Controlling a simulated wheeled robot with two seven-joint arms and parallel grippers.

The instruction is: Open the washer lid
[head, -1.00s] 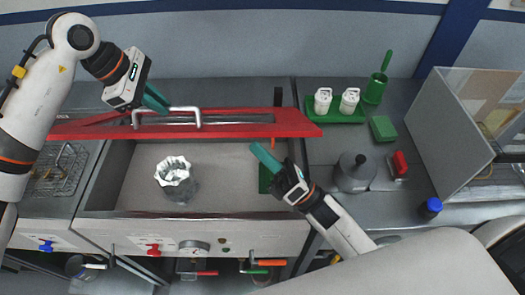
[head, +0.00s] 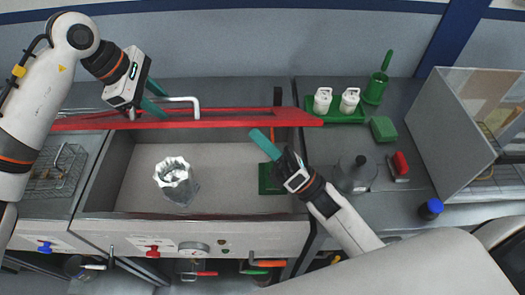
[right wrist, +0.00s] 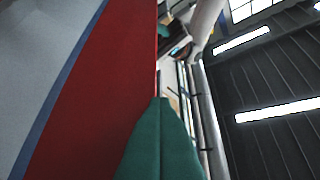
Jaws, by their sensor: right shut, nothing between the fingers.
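The washer lid (head: 215,121) is a red-framed panel with a pale bar handle (head: 180,99). It stands raised over the back of the washer basin (head: 215,160), seen nearly edge-on in the head view. My left gripper (head: 153,97) is at the handle's left end with its teal fingers spread apart; I cannot tell whether they touch the handle. My right gripper (head: 258,139) is shut and empty, its tips just below the lid's front edge toward its right end. In the right wrist view the shut fingers (right wrist: 161,140) are close beside the red lid (right wrist: 95,90); contact is unclear.
A silver machined housing (head: 176,181) and a green block (head: 271,178) are in the basin.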

